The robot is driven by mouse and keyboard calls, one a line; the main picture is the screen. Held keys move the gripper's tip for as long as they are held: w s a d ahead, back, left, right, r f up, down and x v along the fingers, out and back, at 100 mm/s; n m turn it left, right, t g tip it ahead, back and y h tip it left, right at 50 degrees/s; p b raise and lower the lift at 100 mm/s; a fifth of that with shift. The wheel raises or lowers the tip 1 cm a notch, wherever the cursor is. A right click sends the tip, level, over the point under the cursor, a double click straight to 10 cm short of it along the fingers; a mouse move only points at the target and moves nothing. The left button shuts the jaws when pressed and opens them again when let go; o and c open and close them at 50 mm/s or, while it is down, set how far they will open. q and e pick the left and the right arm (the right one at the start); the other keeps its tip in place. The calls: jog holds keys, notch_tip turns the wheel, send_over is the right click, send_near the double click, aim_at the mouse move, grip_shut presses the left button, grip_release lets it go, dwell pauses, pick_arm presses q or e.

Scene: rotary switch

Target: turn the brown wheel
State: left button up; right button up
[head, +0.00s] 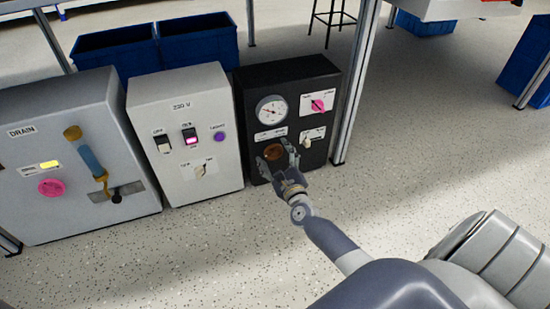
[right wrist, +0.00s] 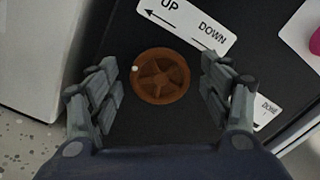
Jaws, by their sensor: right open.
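The brown wheel (head: 273,151) is on the front of the black box (head: 250,95), below a label and a round gauge. In the right wrist view the wheel (right wrist: 160,76) is round with spokes and has a small pale dot at its upper left rim. My right gripper (head: 275,158) is in front of the wheel. In the right wrist view the open fingers (right wrist: 160,85) stand to the left and right of the wheel, with gaps on both sides. I see nothing between the fingers except the wheel behind. My left gripper is not in view.
The label above the wheel (right wrist: 188,24) reads UP and DOWN with arrows. A pink knob (head: 318,106) and a pale switch (head: 312,137) are on the same box. The white 230 V box (head: 185,100) stands to the left. A metal post (head: 352,90) rises at the right.

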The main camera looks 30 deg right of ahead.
jog(key=shift+w, duration=0.1)
jog(key=c, duration=1)
jog(key=shift+c, duration=0.2)
jog(key=shift+n, duration=0.4)
jog(key=n+p, duration=0.1)
jog(key=n, duration=0.1)
jog(key=shift+n+p, duration=0.3)
jog(key=shift+n, duration=0.1)
jog(key=n+p, duration=0.2)
jog(key=n, duration=0.2)
jog(key=shift+n, duration=0.3)
jog(key=shift+a+f+n, duration=0.1)
jog(key=shift+n, duration=0.3)
